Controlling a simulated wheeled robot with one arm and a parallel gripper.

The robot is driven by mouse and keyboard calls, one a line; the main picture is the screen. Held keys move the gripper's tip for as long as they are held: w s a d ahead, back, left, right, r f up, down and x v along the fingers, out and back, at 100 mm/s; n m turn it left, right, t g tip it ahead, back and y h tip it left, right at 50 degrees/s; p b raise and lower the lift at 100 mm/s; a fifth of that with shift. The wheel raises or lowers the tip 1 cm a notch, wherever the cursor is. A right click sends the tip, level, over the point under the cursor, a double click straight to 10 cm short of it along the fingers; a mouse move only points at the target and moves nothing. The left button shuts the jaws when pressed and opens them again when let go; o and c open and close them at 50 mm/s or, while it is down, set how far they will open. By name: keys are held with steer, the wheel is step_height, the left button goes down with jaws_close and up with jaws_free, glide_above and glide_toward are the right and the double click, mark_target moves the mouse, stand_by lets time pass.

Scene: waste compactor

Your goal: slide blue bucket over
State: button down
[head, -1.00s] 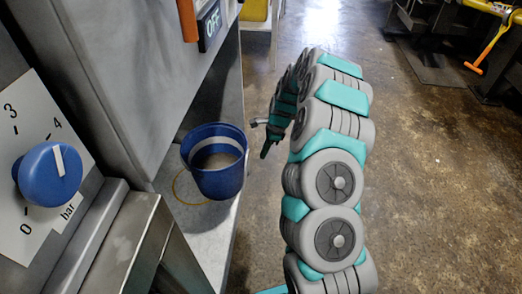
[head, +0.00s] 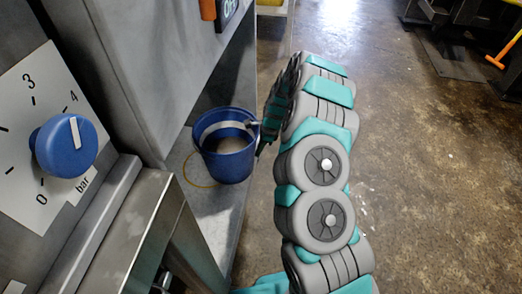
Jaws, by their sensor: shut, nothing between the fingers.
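The blue bucket (head: 228,163) stands upright on a grey ledge (head: 214,222), in front of the machine's panel. It has a pale band inside and greyish-brown contents. My gripper (head: 252,124) is at the bucket's right rim, small and partly hidden behind my own arm links. Its fingers look shut with nothing in them. I cannot tell whether it touches the bucket.
A blue knob (head: 62,146) on a pressure dial (head: 35,100) is at the left. A metal frame (head: 125,235) stands below it. An orange handle (head: 207,9) is at the top. Open floor (head: 430,190) lies to the right of my arm.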

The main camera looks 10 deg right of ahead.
mark_target(250, 133)
steer(key=a+p, duration=0.1)
steer(key=a, duration=0.2)
steer(key=w+a+p, duration=0.1)
steer(key=a, duration=0.2)
steer(key=a+p, duration=0.1)
steer(key=a, duration=0.2)
steer(key=shift+w+r+p, duration=0.1)
steer(key=shift+w+p, duration=0.25)
steer(key=shift+a, duration=0.45)
steer(key=shift+d, duration=0.1)
steer(key=d, duration=0.2)
steer(key=d+p, duration=0.1)
steer(key=d, duration=0.1)
steer(key=shift+s+d+r, duration=0.1)
steer(key=shift+s+r, duration=0.2)
steer(key=shift+v, duration=4.55)
steer(key=shift+r, duration=0.15)
